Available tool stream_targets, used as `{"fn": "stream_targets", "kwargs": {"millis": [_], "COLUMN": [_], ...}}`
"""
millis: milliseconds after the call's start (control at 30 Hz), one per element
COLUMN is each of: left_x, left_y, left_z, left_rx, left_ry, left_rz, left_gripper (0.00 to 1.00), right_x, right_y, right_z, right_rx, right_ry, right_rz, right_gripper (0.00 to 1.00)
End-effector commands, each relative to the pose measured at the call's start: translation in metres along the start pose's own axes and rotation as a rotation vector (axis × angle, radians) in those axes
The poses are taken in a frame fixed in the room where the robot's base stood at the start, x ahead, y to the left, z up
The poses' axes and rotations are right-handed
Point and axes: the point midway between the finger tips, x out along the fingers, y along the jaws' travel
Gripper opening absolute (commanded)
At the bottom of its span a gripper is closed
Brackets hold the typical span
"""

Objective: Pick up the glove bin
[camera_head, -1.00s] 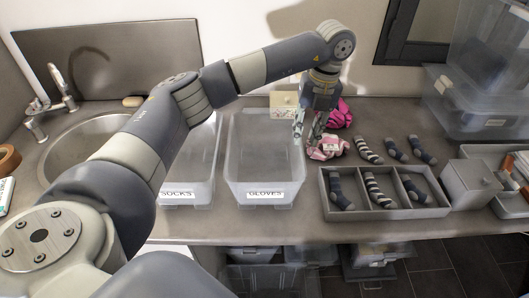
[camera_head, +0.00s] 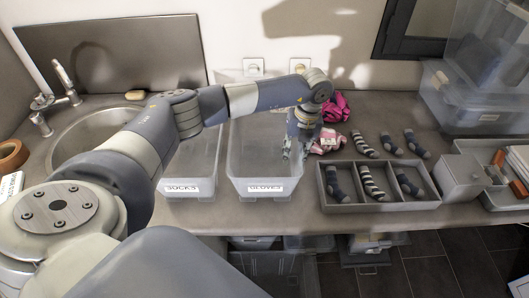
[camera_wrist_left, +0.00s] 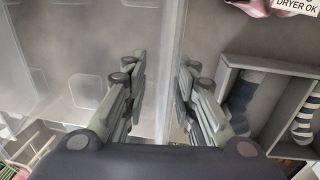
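The glove bin (camera_head: 264,187) is a clear, empty-looking plastic tub with a GLOVES label, on the counter in the head view. My left gripper (camera_head: 287,154) is at its right wall, pointing down. In the left wrist view the left gripper (camera_wrist_left: 160,80) is open, with one finger on each side of the bin's wall (camera_wrist_left: 171,65). A gap shows between the fingers, and they do not look closed on the wall. My forearm hides part of the bin's back. My right gripper is not in view.
The clear socks bin (camera_head: 180,187) stands close on the left, beside the sink (camera_head: 85,140). A grey divided tray (camera_head: 385,206) with socks lies to the right. Pink gloves (camera_head: 328,142) and loose socks (camera_head: 391,144) lie behind it. Stacked clear boxes (camera_head: 465,108) stand at the far right.

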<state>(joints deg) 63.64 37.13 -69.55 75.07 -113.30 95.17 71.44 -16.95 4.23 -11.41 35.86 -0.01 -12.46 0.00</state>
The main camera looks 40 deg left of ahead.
Motion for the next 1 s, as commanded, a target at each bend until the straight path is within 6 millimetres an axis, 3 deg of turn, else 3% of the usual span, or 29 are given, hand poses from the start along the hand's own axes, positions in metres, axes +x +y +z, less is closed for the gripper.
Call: {"fn": "stream_targets", "kwargs": {"millis": [233,267,367,400,800,1000], "left_x": [0.003,0.003,0.003,0.003,0.000,-0.026], "left_y": [0.000,0.000,0.000,0.000,-0.001,0.003], "left_z": [0.000,0.000,0.000,0.000,0.001,0.002], "left_rx": [0.000,0.000,0.000,0.000,0.000,-0.001], "left_ry": [-0.001,-0.001,-0.001,-0.001,-0.002,-0.005], "left_rz": [-0.001,-0.001,-0.001,-0.001,-0.002,-0.006], "left_gripper": [0.26,0.24,0.01,0.00,0.00,0.00], "right_x": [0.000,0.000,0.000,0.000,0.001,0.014], "right_y": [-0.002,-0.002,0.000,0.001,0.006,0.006], "right_z": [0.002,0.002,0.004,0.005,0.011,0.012], "right_rx": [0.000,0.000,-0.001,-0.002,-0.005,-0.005], "right_ry": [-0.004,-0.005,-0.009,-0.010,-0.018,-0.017], "right_rz": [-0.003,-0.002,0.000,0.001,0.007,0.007], "right_gripper": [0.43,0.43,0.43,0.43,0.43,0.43]}}
